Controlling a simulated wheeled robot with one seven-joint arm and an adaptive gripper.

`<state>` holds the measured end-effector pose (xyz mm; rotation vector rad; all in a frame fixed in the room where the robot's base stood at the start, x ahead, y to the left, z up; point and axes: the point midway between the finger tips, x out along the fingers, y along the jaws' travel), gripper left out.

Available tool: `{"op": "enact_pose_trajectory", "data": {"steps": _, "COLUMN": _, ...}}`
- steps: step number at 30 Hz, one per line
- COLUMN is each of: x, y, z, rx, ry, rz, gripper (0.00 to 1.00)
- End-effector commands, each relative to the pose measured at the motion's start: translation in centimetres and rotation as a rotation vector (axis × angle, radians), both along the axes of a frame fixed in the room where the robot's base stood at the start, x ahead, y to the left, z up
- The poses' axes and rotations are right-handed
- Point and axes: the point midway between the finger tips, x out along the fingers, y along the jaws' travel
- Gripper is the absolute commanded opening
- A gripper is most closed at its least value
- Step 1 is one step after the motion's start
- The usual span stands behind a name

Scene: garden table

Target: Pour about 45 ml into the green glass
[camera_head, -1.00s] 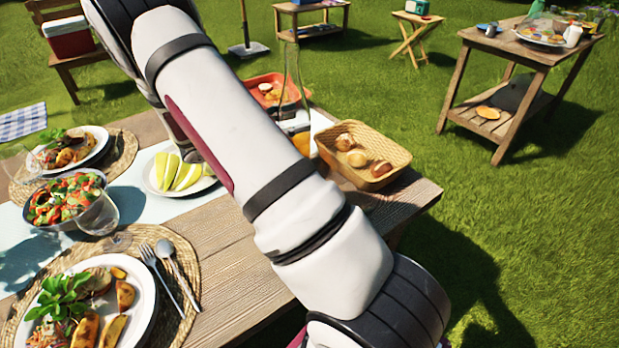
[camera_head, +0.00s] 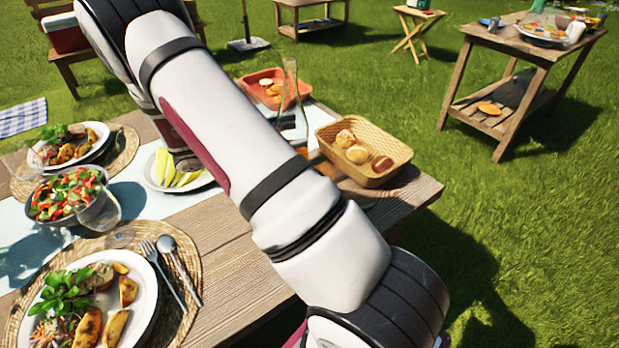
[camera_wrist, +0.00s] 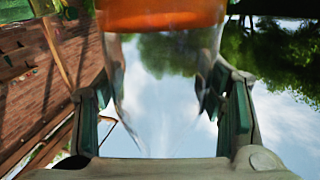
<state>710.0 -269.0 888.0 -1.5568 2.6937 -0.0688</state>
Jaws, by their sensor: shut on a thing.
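In the wrist view my gripper (camera_wrist: 160,95) is shut on a clear glass carafe (camera_wrist: 165,75). Orange liquid (camera_wrist: 163,14) shows at the top of that view, which looks upside down, with sky and trees seen through the clear glass. In the head view my arm covers the gripper. A tall clear carafe (camera_head: 291,95) shows just right of my arm, with its lower part partly hidden; it looks close to upright. I cannot make out the green glass; my arm may hide it.
A bread basket (camera_head: 335,168) stands at the table's right corner, with a red tray (camera_head: 254,80) farther back. A plate of yellow-green wedges (camera_head: 150,184), a salad bowl (camera_head: 40,213) and a clear glass (camera_head: 103,212) stand left of my arm. A side table (camera_head: 480,40) is apart at right.

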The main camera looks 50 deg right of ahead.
Motion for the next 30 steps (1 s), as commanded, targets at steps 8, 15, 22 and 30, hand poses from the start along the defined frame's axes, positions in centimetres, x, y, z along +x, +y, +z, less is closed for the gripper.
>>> {"op": "enact_pose_trajectory", "data": {"steps": 8, "x": 1.1, "y": -0.5, "z": 0.3, "rx": -0.067, "ry": -0.134, "rz": 0.000, "gripper": 0.04}}
{"op": "enact_pose_trajectory", "data": {"steps": 15, "x": 2.1, "y": -1.0, "z": 0.3, "rx": -0.135, "ry": -0.276, "rz": -0.001, "gripper": 0.04}}
{"op": "enact_pose_trajectory", "data": {"steps": 22, "x": 2.8, "y": -1.3, "z": -0.1, "rx": -0.199, "ry": -0.409, "rz": 0.000, "gripper": 0.04}}
{"op": "enact_pose_trajectory", "data": {"steps": 30, "x": 3.6, "y": -1.7, "z": -0.9, "rx": -0.275, "ry": -0.569, "rz": 0.000, "gripper": 0.04}}
